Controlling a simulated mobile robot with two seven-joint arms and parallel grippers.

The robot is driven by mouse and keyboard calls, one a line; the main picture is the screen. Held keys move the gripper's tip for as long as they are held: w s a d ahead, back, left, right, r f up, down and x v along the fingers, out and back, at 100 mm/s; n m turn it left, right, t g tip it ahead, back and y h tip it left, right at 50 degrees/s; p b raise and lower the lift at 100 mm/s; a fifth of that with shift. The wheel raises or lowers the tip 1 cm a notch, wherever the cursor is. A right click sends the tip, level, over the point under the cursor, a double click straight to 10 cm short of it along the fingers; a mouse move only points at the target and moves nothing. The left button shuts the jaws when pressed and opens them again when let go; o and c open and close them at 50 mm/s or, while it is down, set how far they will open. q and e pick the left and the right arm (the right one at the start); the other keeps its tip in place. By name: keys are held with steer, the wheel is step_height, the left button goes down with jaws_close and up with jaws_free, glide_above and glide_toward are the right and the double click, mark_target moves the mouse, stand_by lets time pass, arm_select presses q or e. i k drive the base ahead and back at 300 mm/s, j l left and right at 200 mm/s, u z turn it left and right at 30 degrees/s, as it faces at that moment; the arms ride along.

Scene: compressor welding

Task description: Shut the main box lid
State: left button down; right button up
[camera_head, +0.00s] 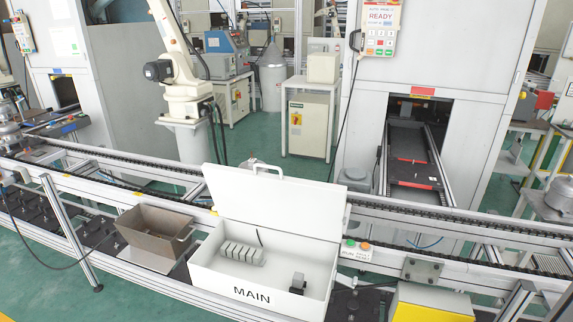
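The white main box (215,278), marked "MAIN" on its front, stands at the lower middle on the conveyor frame. Its lid (285,208) is open and stands up at the back edge, leaning slightly backward. A white handle (268,166) is at the lid's top edge. Inside the box are a row of several pale blocks and a small grey part. Neither of my grippers shows in the head view.
A brown open bin (148,237) stands left of the box. A small button box (356,250) is right of the lid. A yellow and white block (430,303) is at the lower right. Conveyor rails (440,222) run behind, and a white robot arm (184,75) stands farther back.

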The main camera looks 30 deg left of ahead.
mark_target(310, 209)
steer(key=u, duration=1.1)
